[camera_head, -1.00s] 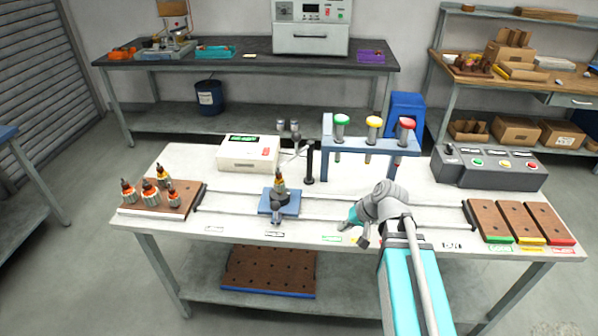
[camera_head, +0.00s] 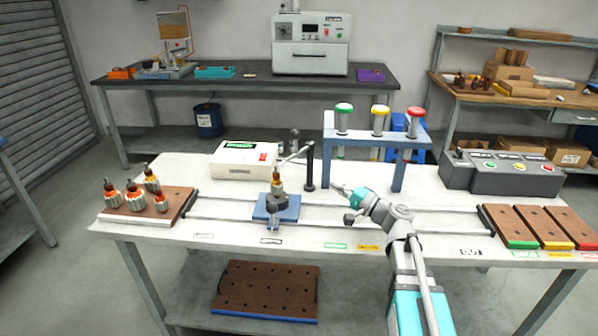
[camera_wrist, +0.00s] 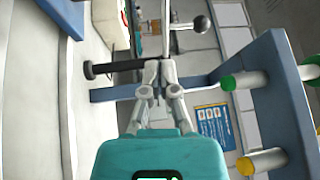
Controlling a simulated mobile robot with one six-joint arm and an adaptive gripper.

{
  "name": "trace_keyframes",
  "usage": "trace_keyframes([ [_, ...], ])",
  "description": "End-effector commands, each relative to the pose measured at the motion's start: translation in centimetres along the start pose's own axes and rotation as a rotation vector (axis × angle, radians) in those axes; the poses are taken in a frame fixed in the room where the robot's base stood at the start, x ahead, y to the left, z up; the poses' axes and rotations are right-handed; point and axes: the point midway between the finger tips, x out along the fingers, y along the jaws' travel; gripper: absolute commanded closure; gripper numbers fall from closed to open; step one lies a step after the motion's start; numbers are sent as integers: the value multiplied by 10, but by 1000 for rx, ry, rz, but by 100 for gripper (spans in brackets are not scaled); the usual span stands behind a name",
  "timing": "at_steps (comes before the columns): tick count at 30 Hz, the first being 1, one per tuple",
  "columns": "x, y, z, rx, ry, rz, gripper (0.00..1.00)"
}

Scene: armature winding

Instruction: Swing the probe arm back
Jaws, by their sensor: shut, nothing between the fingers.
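The probe arm (camera_head: 296,154) is a thin silver bar joined to a black upright post (camera_head: 310,166); it reaches left from the post, above and behind the armature (camera_head: 277,184) on the blue fixture (camera_head: 262,209). In the wrist view the post (camera_wrist: 110,67) lies sideways just ahead of my fingers, and a silver ball on a rod (camera_wrist: 199,23) shows beyond it. My gripper (camera_head: 334,187) is shut and empty, just right of the post's foot in the head view. In the wrist view my fingertips (camera_wrist: 162,68) seem close to the post; contact cannot be told.
A blue frame (camera_head: 376,133) with green, yellow and red-capped plungers stands right of the post, close to my gripper. A white meter box (camera_head: 244,160) stands left. Rails cross the table. A wooden board with several armatures (camera_head: 150,206) is at left; a control box (camera_head: 500,175) is at right.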

Motion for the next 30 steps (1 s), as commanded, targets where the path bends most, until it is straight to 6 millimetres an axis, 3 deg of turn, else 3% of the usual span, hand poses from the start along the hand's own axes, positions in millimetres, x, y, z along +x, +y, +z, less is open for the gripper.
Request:
trace_keyframes([
  [19,2,-3,-6,22,19,-42,100],
  [30,35,-5,-7,22,17,-42,100],
])
